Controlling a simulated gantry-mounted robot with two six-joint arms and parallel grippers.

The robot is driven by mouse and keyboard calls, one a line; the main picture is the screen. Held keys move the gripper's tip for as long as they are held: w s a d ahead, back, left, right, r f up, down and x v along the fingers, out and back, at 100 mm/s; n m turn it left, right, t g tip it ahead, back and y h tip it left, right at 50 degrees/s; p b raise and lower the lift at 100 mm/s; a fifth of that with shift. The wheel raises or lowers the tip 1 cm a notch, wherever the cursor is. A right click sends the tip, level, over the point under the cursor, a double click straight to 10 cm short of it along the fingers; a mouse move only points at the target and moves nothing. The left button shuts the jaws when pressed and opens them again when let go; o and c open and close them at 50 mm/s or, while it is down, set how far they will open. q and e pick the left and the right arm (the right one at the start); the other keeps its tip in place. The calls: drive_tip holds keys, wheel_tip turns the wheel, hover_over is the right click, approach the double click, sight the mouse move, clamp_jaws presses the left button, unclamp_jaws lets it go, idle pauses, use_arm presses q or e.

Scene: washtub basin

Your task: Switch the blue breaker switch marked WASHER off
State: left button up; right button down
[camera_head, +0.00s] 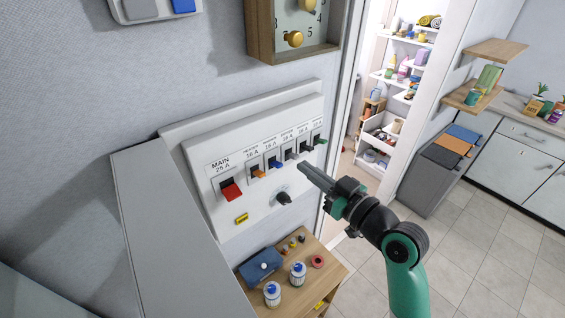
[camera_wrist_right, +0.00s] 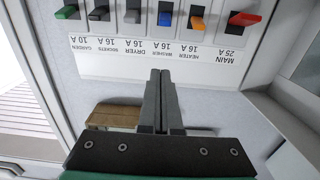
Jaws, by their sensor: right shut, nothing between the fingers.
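The blue WASHER switch (camera_head: 276,165) sits on the white breaker panel (camera_head: 205,165), between an orange switch (camera_head: 258,174) and a grey one (camera_head: 290,155). In the right wrist view, which shows the panel upside down, the blue switch (camera_wrist_right: 165,20) is at the top, with the WASHER 16 A label beside it. Its exact tilt is hard to tell. My right gripper (camera_head: 303,167) is shut and empty in front of the panel, to the right of the blue switch and apart from it. Its closed fingers (camera_wrist_right: 160,73) point toward the label row. My left gripper is not in view.
A red MAIN switch (camera_head: 231,191), a black switch (camera_head: 305,147) and a green switch (camera_head: 320,141) share the row. A black knob (camera_head: 284,198) protrudes below. A wooden stand (camera_head: 325,272) with bottles is underneath.

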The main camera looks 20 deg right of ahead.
drive_tip(key=b, duration=0.7)
approach(272, 149)
drive_tip(key=w+r, duration=0.1)
drive_tip(key=r, duration=0.1)
drive_tip(key=x, duration=0.1)
drive_tip(key=p+x, duration=0.1)
drive_tip(key=x, duration=0.1)
drive_tip(key=r+p+x, duration=0.1)
drive_tip(key=x, duration=0.1)
drive_tip(key=shift+a, duration=0.25)
drive_tip(key=f, duration=0.1)
drive_tip(key=s+f+p, duration=0.1)
drive_tip(key=f, duration=0.1)
drive_tip(key=shift+d, duration=0.2)
drive_tip(key=shift+s+f, duration=0.2)
drive_tip(key=shift+f, duration=0.4)
